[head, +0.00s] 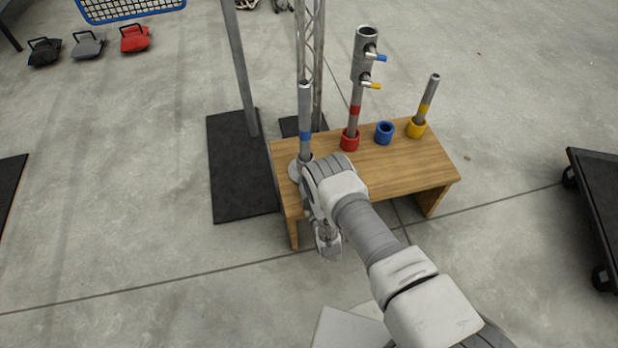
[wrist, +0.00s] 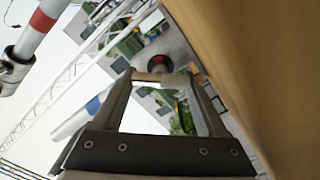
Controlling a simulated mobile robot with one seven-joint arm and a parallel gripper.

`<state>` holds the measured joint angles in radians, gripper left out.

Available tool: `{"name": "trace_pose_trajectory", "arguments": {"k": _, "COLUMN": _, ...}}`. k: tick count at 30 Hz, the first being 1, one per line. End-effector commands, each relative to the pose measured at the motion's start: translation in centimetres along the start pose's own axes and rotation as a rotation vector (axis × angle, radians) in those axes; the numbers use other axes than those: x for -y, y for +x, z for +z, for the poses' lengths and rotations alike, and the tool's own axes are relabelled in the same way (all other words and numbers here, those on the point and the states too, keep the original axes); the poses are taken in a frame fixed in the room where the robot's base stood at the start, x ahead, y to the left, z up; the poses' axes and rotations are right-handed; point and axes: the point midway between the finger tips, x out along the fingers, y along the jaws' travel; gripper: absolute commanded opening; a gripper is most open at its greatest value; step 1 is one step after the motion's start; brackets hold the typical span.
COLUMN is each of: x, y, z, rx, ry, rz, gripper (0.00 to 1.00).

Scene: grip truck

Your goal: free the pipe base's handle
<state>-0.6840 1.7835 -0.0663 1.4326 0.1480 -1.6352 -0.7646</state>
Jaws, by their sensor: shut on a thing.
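A grey pipe with a blue band (head: 305,125) stands upright on a round pale base (head: 293,172) at the table's left end. My arm covers the right part of this base in the head view. In the wrist view my gripper (wrist: 166,77) is shut on a short tan bar (wrist: 158,77), which looks like the base's handle. A dark round end with a red mark (wrist: 160,62) shows just beyond the bar. The blue-banded pipe (wrist: 92,106) passes behind the left finger. The jaws cannot be made out in the head view.
The wooden table (head: 375,185) fills the right of the wrist view, close to my gripper. On it stand a red-based pipe with clamps (head: 365,60), a blue cup (head: 384,133) and a yellow-based pipe (head: 425,105). A post on a black plate (head: 235,170) stands left.

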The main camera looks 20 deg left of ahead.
Motion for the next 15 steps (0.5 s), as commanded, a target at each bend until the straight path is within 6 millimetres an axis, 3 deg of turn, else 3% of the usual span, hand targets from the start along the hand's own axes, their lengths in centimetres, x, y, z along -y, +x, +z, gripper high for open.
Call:
{"name": "trace_pose_trajectory", "arguments": {"k": 5, "x": -0.04, "y": 0.07, "z": -0.01, "rx": 0.0, "ry": 0.001, "rz": 0.001, "gripper": 0.19}}
{"name": "trace_pose_trajectory", "arguments": {"k": 6, "x": -0.04, "y": 0.07, "z": -0.01, "rx": 0.0, "ry": 0.001, "rz": 0.001, "gripper": 0.77}}
{"name": "trace_pose_trajectory", "arguments": {"k": 9, "x": -0.04, "y": 0.07, "z": -0.01, "rx": 0.0, "ry": 0.001, "rz": 0.001, "gripper": 0.95}}
{"name": "trace_pose_trajectory", "arguments": {"k": 10, "x": -0.04, "y": 0.06, "z": -0.01, "rx": 0.0, "ry": 0.001, "rz": 0.001, "gripper": 1.0}}
{"name": "trace_pose_trajectory", "arguments": {"k": 15, "x": -0.03, "y": 0.04, "z": 0.0, "rx": 0.0, "ry": 0.002, "rz": 0.001, "gripper": 1.0}}
